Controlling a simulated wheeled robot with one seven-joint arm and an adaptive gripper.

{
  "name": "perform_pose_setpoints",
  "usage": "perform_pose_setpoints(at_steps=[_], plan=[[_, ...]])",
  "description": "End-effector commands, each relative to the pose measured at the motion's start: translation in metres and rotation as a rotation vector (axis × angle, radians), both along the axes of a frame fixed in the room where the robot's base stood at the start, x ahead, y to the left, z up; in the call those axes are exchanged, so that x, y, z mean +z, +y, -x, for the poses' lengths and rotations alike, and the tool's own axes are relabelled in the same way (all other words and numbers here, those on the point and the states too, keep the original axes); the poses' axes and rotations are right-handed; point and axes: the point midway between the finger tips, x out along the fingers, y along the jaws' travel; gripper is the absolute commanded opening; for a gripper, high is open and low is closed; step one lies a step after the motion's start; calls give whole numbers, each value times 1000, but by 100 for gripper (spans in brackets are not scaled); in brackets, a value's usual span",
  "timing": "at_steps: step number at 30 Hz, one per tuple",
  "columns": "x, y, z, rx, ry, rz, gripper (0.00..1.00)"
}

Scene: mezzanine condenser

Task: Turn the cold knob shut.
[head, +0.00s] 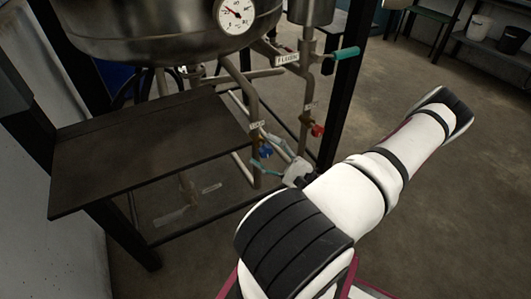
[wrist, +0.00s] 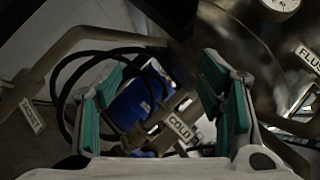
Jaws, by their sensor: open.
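The cold knob (head: 265,152) is a small blue knob on a thin pipe under the kettle, below a white tag (head: 257,125). In the wrist view the COLD tag (wrist: 180,128) is readable on a pipe between my fingers. My gripper (head: 268,156) is open, with teal finger pads on either side of the blue knob in the head view. In the wrist view my gripper (wrist: 165,85) spans the pipe fitting and a blue surface. No contact is visible.
A red knob (head: 318,130) sits on the neighbouring pipe to the right. The metal kettle (head: 160,28) with a gauge (head: 236,13) hangs over the pipes. A dark shelf (head: 150,150) lies to the left. Black cables (wrist: 65,85) loop behind.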

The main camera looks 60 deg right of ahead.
Motion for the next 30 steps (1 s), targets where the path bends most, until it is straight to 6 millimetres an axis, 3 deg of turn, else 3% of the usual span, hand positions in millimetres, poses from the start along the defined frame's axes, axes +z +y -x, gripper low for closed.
perform_pose_setpoints(at_steps=[3, 6, 10, 14, 20, 30], plan=[[-31, -6, 21, -118, 90, -442, 62], [-57, -10, 42, -219, 131, -742, 62], [-82, -9, 64, -319, 151, -989, 62], [-92, -9, 72, -362, 155, -1087, 62], [-93, -19, 57, -364, 155, -1093, 62], [-93, -54, 0, -362, 153, -1090, 62]])
